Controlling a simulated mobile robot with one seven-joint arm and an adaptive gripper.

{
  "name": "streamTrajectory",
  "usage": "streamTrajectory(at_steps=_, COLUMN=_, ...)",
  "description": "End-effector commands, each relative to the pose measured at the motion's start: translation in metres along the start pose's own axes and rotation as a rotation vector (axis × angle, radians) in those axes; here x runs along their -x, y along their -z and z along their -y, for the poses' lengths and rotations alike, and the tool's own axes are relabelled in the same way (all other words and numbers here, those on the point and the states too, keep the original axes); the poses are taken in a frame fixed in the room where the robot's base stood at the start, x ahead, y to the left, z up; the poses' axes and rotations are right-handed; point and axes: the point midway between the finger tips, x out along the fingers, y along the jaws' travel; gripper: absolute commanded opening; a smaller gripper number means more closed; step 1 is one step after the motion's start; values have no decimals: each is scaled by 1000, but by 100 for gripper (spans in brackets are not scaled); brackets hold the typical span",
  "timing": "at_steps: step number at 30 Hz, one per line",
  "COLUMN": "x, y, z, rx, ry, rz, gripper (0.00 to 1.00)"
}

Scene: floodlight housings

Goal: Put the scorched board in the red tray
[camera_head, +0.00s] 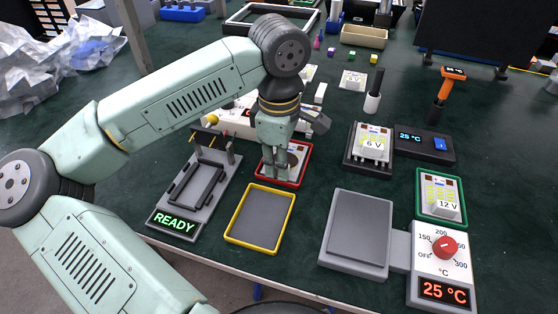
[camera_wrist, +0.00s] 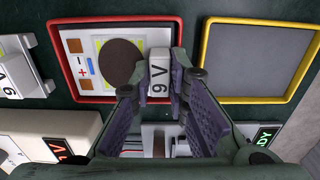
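The red tray (camera_wrist: 64,92) lies flat on the green bench below my gripper in the wrist view. It also shows behind my fingers in the head view (camera_head: 306,149). The scorched board (camera_wrist: 96,48), pale with a large dark round burn and a white 9 V tab (camera_wrist: 159,72), is within the tray's rim. In the head view my gripper (camera_head: 275,176) points down over the tray and hides much of the board. In the wrist view my fingers (camera_wrist: 160,80) stand on either side of the 9 V tab and look closed on it. Whether the board rests fully on the tray floor is unclear.
An empty yellow tray (camera_head: 260,217) lies beside the red one. A grey READY fixture (camera_head: 195,190) stands to the left. A 6 V board (camera_head: 371,143) sits on a black dock, a 12 V board (camera_head: 440,197) in a green tray. A hotplate (camera_head: 358,231) stands front right.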

Motion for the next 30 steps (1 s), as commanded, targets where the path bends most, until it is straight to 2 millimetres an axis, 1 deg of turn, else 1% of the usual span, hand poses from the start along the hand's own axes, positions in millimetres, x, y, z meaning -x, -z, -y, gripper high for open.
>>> streamTrajectory(at_steps=1, x=1, y=0, z=0, rx=0, ry=0, rz=0, gripper=19)
streamTrajectory(at_steps=8, x=1, y=0, z=0, rx=0, ry=0, rz=0, gripper=34)
streamTrajectory(at_steps=16, x=1, y=0, z=0, rx=0, ry=0, rz=0, gripper=35)
streamTrajectory(at_steps=20, x=7, y=0, z=0, rx=0, ry=0, rz=0, gripper=35)
streamTrajectory(at_steps=23, x=19, y=0, z=-1, rx=1, ry=-2, rz=-3, gripper=35)
streamTrajectory(at_steps=30, x=72, y=0, z=-1, rx=0, ry=-3, rz=-3, gripper=35)
